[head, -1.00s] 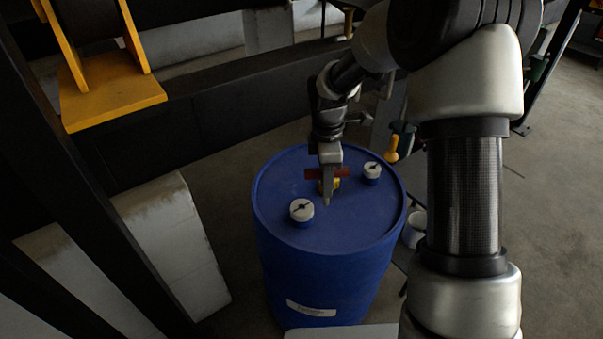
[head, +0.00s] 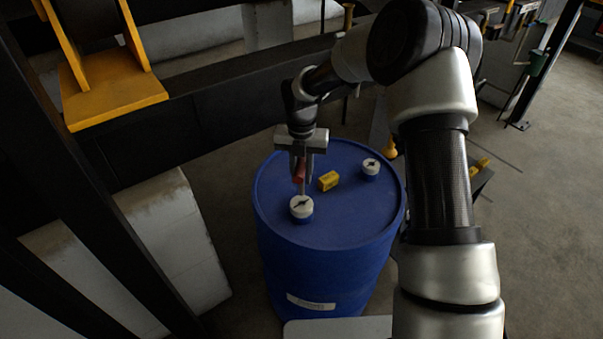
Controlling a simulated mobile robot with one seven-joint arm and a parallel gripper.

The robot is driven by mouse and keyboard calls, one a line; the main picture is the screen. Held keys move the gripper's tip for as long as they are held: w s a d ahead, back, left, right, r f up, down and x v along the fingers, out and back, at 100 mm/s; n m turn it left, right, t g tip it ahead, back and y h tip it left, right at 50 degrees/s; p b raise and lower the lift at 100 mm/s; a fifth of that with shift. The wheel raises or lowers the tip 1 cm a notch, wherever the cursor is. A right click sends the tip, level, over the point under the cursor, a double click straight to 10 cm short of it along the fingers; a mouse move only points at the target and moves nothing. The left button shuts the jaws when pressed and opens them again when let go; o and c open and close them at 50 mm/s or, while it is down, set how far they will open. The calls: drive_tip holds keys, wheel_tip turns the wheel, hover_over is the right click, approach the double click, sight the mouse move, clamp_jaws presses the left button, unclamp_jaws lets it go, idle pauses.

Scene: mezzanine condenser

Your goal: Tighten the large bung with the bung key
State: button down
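A blue drum (head: 345,225) stands upright below my arm. Two white-capped bungs with dark slots sit on its lid. The larger-looking one (head: 301,208) is at the front left, the smaller-looking one (head: 371,167) at the back right. My gripper (head: 301,172) points down over the left bung, shut on the red handle of the bung key (head: 299,174). The key's thin shaft reaches down to the top of the left bung. I cannot tell whether its tip sits in the slot. The gripper partly hides the handle.
A small yellow block (head: 328,181) lies on the lid between the bungs, close to the key. A black beam frame stands behind and left of the drum, with a yellow bracket (head: 112,90) at upper left. Grey floor (head: 545,230) is open at the right.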

sight(302, 194)
drive_tip(key=shift+f+b, duration=1.45)
drive_tip(key=shift+f, duration=1.4)
drive_tip(key=shift+f+m, duration=0.1)
drive_tip(key=shift+m, duration=0.2)
drive_tip(key=m+b, duration=0.1)
drive_tip(key=m, duration=0.3)
drive_tip(key=m+b, duration=0.1)
drive_tip(key=m, duration=0.2)
drive_tip(key=shift+m, duration=0.4)
drive_tip(key=m+b, duration=0.1)
drive_tip(key=m, duration=0.6)
drive_tip(key=shift+m+b, duration=0.4)
drive_tip(key=shift+r+p, duration=1.75)
drive_tip(key=shift+r, duration=0.9)
